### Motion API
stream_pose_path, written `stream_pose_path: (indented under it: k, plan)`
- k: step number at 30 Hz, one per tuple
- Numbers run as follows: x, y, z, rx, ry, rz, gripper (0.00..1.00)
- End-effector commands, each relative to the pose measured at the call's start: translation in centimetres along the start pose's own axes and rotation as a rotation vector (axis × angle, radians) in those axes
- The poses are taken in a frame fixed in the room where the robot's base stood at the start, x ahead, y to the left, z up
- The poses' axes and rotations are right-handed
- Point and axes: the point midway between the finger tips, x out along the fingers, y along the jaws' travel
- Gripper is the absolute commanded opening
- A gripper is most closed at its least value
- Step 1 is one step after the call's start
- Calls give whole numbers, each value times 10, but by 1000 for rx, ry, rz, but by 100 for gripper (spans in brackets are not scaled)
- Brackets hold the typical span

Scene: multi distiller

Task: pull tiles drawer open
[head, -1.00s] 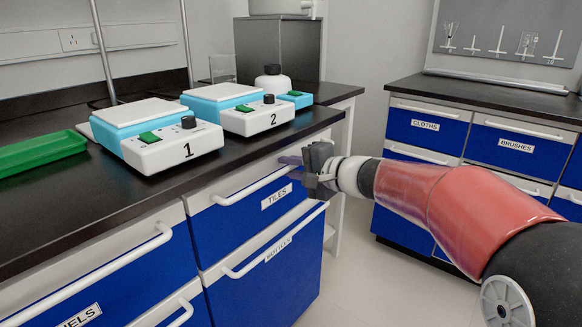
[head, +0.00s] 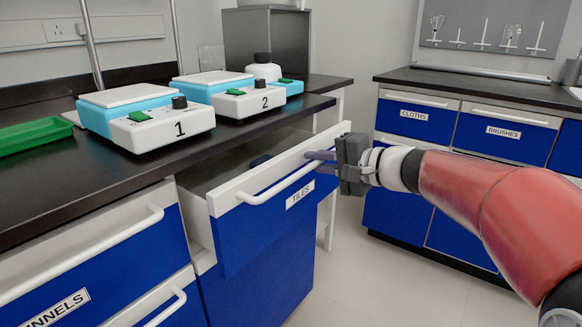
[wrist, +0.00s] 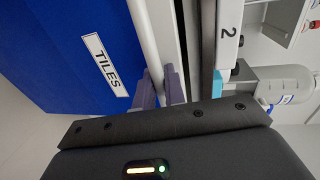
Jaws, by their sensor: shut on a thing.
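The tiles drawer (head: 262,221) has a blue front, a white top edge and a "TILES" label, and stands pulled out from the cabinet under the black counter. Its white bar handle (head: 270,189) runs along the front. My gripper (head: 322,162) is at the right end of this handle, its fingers shut on the bar. In the wrist view the fingers (wrist: 164,86) close around the white handle (wrist: 146,40) beside the label. Part of the drawer's inside shows, with a dark thing in it that I cannot make out.
Hotplate-like devices 1 (head: 150,122) and 2 (head: 232,98) stand on the counter (head: 60,190) above the drawer. A green tray (head: 35,134) lies at the left. A funnels drawer (head: 100,265) is shut at left. Open floor (head: 390,280) lies to the right, before another blue cabinet (head: 415,125).

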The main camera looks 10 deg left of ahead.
Motion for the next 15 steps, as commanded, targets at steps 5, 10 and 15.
stream_pose_path:
  k: [5,10,15]
  plan:
    - [-50,16,-2,-1,5,0,0]
    - [-97,24,-1,0,3,1,0]
    - [-139,31,-1,0,2,2,0]
